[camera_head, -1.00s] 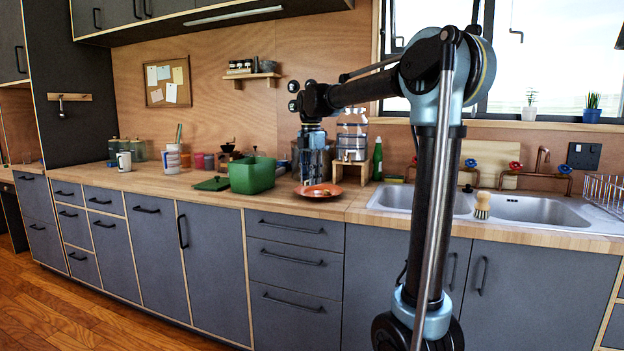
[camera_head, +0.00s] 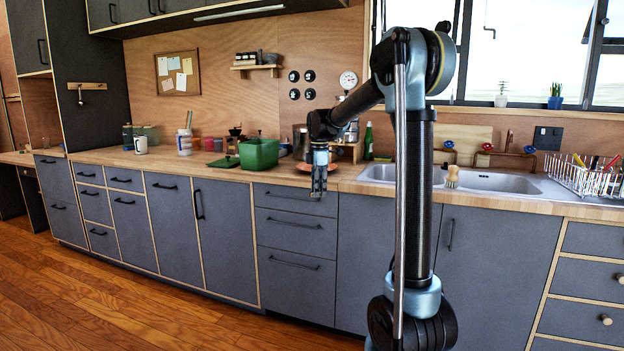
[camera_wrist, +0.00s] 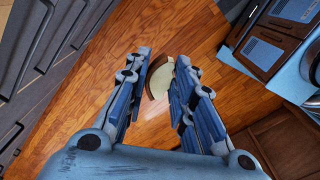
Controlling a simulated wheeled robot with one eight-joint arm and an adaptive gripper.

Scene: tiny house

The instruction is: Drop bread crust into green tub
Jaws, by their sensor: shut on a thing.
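The green tub (camera_head: 258,153) stands open on the wooden counter, left of my gripper in the head view; its inside bottom is hidden. My gripper (camera_head: 319,190) hangs pointing down in front of the counter's front edge. In the wrist view my gripper (camera_wrist: 161,62) is shut on the bread crust (camera_wrist: 160,78), a pale wedge with a brown rim between the fingertips, with wooden floor below. The crust cannot be made out in the head view. An orange plate (camera_head: 303,167) lies on the counter behind my gripper, partly hidden by it.
A flat green lid (camera_head: 224,162) lies left of the tub. Mugs, jars and a green bottle (camera_head: 368,141) stand further back. The sink (camera_head: 490,181) and a dish rack (camera_head: 585,176) are to the right. Grey drawers (camera_wrist: 45,50) show at left in the wrist view.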

